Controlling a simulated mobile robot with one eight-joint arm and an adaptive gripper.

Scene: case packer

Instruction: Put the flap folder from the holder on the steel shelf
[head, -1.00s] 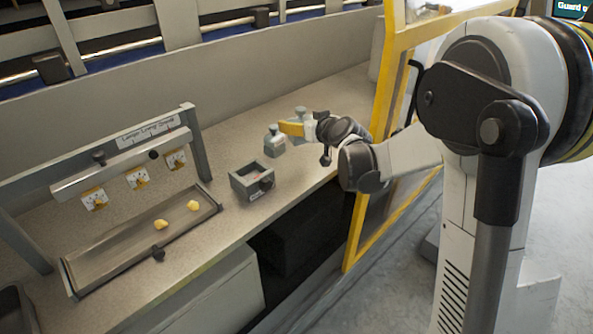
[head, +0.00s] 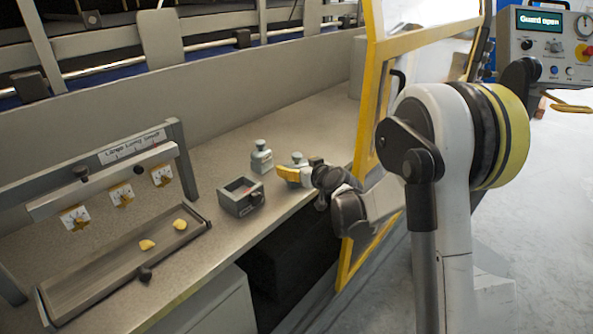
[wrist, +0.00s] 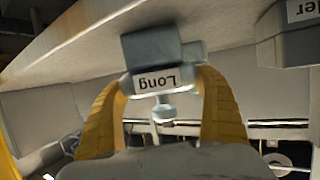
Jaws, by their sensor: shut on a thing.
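My gripper (head: 284,174) has its yellow fingers shut on a grey block with a knob and a "Long" label, apparently the flap folder (head: 298,160). In the wrist view the flap folder (wrist: 155,75) is upside down between the fingers. The small grey holder (head: 235,207) stands to the left of the gripper, with a reddish floor and nothing standing in it. Part of it shows in the wrist view (wrist: 290,45), label cut off. The steel shelf (head: 205,240) runs below. I cannot tell whether the flap folder touches it.
A second grey knobbed block (head: 261,160) stands upright behind the gripper. A tray (head: 95,270) with two yellow pieces lies left, under a bar with dials. A yellow guard frame (head: 365,170) rises right of the gripper. The shelf behind the blocks is clear.

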